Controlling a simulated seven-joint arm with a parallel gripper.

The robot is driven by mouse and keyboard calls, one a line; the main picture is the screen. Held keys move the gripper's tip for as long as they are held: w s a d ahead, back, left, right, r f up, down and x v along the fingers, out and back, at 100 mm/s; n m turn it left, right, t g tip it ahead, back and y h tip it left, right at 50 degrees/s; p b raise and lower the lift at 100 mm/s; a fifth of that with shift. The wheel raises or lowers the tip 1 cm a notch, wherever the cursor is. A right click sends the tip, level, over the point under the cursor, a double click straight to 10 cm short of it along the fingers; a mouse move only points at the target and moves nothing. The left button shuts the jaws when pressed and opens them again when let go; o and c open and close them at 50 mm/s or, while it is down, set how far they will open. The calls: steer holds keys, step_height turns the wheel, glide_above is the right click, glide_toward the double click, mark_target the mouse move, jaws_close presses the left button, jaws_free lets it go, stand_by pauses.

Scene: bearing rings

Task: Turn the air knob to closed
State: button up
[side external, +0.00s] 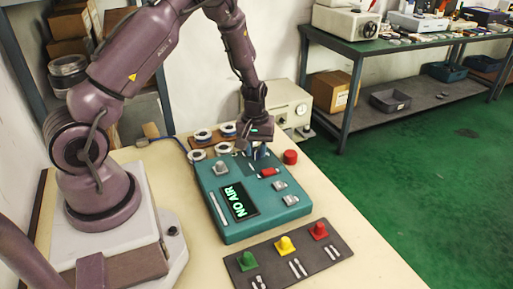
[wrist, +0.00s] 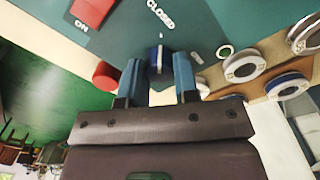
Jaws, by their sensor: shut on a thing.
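The teal control panel (side external: 235,215) lies on the table, and its display (side external: 239,201) reads "NO AIR". The air knob (wrist: 157,60) is dark blue with a white line, and sits on the panel below the "CLOSED" label in the wrist view. Its white line runs roughly up and down in that view. My gripper (wrist: 157,78) has its blue fingers on either side of the knob and is shut on it. In the side view my gripper (side external: 256,151) is at the panel's far end and mostly hides the knob.
A red rocker switch marked "ON" (wrist: 92,10) and a red round button (wrist: 105,75) are near the knob. Several bearing rings (wrist: 245,66) sit on a brown board beside the panel. A dark board with green, yellow and red pieces (side external: 295,268) lies in front.

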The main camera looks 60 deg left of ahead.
mark_target(255, 149)
steer(key=o, duration=0.9)
steer(key=r, duration=1.3)
steer(key=shift+s+a, duration=0.1)
steer(key=shift+s, duration=0.1)
steer(key=s+d+r+m+t, duration=0.1)
steer(key=s+d+r+m, duration=0.2)
steer(key=s+d+r, duration=0.2)
steer(key=s+d+r+m+t, duration=0.2)
steer(key=s+d+r+m, duration=0.2)
steer(key=s+d+r, duration=0.1)
steer(key=s+d+r+m+t, duration=0.2)
steer(key=s+d+r+m, duration=0.2)
steer(key=s+d+r, duration=0.2)
steer(key=shift+s+r, duration=0.25)
steer(key=shift+r, duration=0.4)
